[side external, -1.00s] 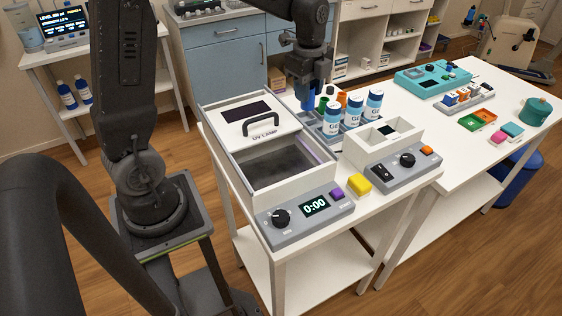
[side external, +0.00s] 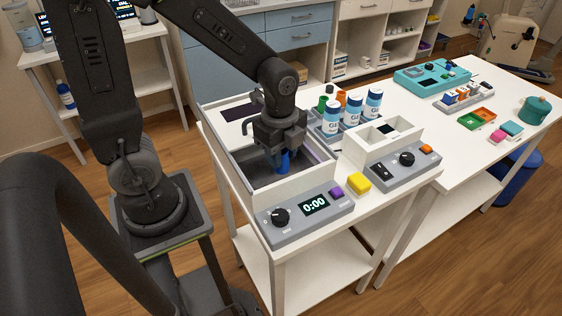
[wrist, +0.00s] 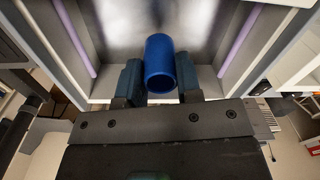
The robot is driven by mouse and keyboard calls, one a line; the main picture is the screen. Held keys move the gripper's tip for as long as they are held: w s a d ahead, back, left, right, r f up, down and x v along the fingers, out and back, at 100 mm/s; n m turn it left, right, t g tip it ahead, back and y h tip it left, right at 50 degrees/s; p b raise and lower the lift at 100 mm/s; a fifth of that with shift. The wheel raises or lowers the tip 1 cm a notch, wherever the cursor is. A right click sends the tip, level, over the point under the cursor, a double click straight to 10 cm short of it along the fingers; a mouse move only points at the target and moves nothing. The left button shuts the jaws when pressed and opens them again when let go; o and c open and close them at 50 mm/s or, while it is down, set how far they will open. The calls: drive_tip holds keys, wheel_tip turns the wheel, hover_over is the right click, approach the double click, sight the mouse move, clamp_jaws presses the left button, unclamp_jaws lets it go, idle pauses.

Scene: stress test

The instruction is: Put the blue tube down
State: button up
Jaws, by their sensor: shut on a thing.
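The blue tube (side external: 283,161) is between the fingers of my gripper (side external: 280,150), which is shut on it. In the wrist view the tube (wrist: 160,64) has its open end toward the camera, with a finger of my gripper (wrist: 160,82) on each side. The tube is over the open chamber of the white UV box (side external: 298,190), inside its walls as seen from above. Whether the tube's lower end touches the chamber floor (wrist: 205,22) cannot be told.
Purple strips (wrist: 240,42) line the chamber's side walls. A rack with white-and-blue bottles (side external: 352,110) stands right of the box. A white two-well block (side external: 385,135) and a yellow block (side external: 359,183) are nearby. A teal device (side external: 430,77) stands farther back.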

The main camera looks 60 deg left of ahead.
drive_tip(key=shift+f, duration=1.45)
drive_tip(key=shift+f, duration=0.25)
drive_tip(key=o, duration=0.9)
wheel_tip(320, 180, up, 12)
drive_tip(key=shift+s+d+r+n+t, duration=0.15)
drive_tip(key=shift+s+r+n+t, duration=0.9)
drive_tip(key=shift+n, duration=1.5)
drive_tip(key=shift+s+d+r+n+t, duration=0.1)
drive_tip(key=shift+s+r+n+t, duration=0.9)
drive_tip(key=shift+n, duration=1.6)
drive_tip(key=shift+s+d+r+n+t, duration=0.15)
drive_tip(key=shift+s+r+n+t, duration=0.45)
drive_tip(key=shift+s+n, duration=1.45)
drive_tip(key=shift+w+n, duration=0.5)
drive_tip(key=shift+w, duration=0.1)
